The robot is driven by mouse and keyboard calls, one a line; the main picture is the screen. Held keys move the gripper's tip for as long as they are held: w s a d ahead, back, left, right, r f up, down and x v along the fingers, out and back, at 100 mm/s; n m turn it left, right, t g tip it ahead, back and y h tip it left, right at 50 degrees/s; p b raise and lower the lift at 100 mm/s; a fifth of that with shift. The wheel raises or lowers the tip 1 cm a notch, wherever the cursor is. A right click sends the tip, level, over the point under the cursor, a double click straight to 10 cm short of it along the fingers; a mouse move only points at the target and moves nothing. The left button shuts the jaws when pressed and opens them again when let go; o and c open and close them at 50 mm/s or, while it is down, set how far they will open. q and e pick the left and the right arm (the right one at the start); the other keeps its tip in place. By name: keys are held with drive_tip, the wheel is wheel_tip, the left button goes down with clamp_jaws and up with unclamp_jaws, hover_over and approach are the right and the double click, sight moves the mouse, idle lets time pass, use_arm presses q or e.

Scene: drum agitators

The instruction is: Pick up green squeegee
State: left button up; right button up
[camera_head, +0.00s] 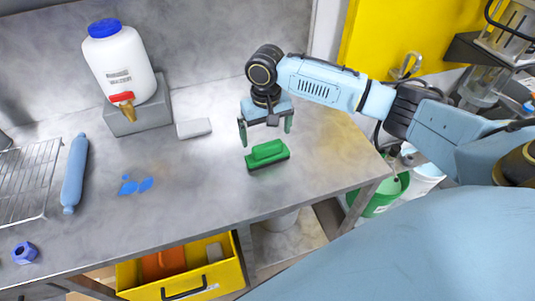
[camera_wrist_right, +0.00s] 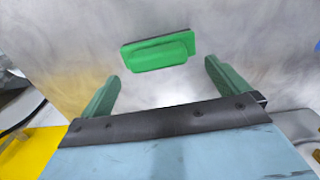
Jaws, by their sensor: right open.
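The green squeegee (camera_head: 267,154) lies flat on the grey table (camera_head: 215,185), right of its middle. In the right wrist view the squeegee (camera_wrist_right: 157,51) lies ahead of the fingers, between their lines and a little beyond the tips. My right gripper (camera_head: 266,132) is open and empty, with its green fingers pointing down just above and behind the squeegee. In the right wrist view the right gripper (camera_wrist_right: 162,78) has its two fingers wide apart, with nothing between them. My left gripper is not in view.
A white jug (camera_head: 120,65) with a blue cap stands on a grey block (camera_head: 140,117). A small pale block (camera_head: 194,128) lies left of my right gripper. A blue roller (camera_head: 75,175), wire rack (camera_head: 28,180), blue pieces (camera_head: 135,186) and blue nut (camera_head: 25,253) lie farther left. A yellow drawer (camera_head: 235,277) is below.

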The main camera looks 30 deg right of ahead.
sight(267, 144)
drive_tip(key=f, duration=0.5)
drive_tip(key=shift+d+f, duration=0.25)
drive_tip(key=shift+f, duration=0.05)
drive_tip(key=shift+c, duration=0.3)
drive_tip(key=c, duration=0.9)
drive_tip(key=shift+r, duration=5.1)
